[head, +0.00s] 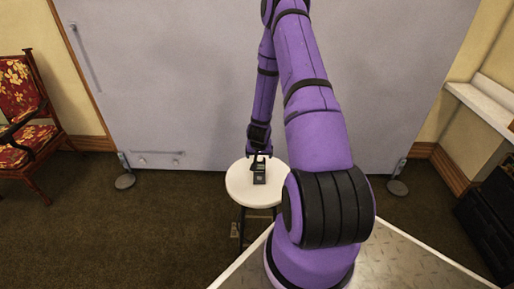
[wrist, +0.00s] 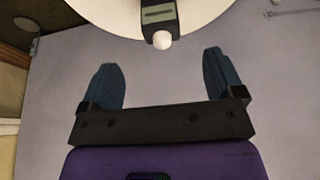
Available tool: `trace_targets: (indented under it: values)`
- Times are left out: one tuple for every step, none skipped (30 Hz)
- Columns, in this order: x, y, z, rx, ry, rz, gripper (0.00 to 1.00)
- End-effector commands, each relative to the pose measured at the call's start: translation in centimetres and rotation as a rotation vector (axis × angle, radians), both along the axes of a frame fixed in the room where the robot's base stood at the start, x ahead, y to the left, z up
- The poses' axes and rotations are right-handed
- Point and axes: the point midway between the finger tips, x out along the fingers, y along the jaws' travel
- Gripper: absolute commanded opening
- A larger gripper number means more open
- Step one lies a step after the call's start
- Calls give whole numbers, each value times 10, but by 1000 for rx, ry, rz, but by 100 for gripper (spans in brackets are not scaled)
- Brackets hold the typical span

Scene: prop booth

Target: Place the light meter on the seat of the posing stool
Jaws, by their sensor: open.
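The light meter (head: 260,177) is a small dark device on the white round seat (head: 237,184) of the posing stool. In the wrist view the meter (wrist: 158,14) shows a greenish-grey panel and a white dome, over the pale seat (wrist: 105,12). The top of the meter is cut off by the frame edge there. My gripper (head: 259,156) is at the far side of the seat, by the meter. In the wrist view my gripper (wrist: 161,72) has its two blue-grey fingers wide apart with nothing between them. The meter's dome lies just beyond the fingertips, apart from them.
A large grey panel (head: 200,80) on feet stands behind the stool. A red floral chair (head: 22,110) is at the far left. A dark box-like unit (head: 490,220) and a pale ledge (head: 485,105) are at the right. The brown carpet left of the stool is clear.

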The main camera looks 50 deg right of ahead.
Motion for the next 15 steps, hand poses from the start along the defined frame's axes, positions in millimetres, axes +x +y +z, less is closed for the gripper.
trace_targets:
  values:
    - [3, 1, 7, -1, -5, 7, 87]
    - [5, 3, 12, 0, -8, 13, 87]
    - [10, 5, 21, 1, -14, 24, 87]
    - [14, 7, 29, 2, -19, 36, 87]
    - [18, 10, 39, 4, -25, 49, 87]
    - [25, 15, 54, 6, -34, 70, 87]
    - [30, 19, 66, 8, -40, 85, 87]
    - [35, 24, 79, 11, -47, 103, 87]
    - [40, 30, 96, 14, -55, 126, 87]
    - [44, 36, 109, 17, -61, 144, 87]
    - [47, 42, 121, 20, -65, 160, 87]
    - [52, 50, 138, 23, -72, 185, 87]
    - [54, 56, 150, 25, -76, 203, 87]
    - [56, 62, 162, 29, -80, 218, 87]
    - [59, 71, 179, 31, -86, 241, 87]
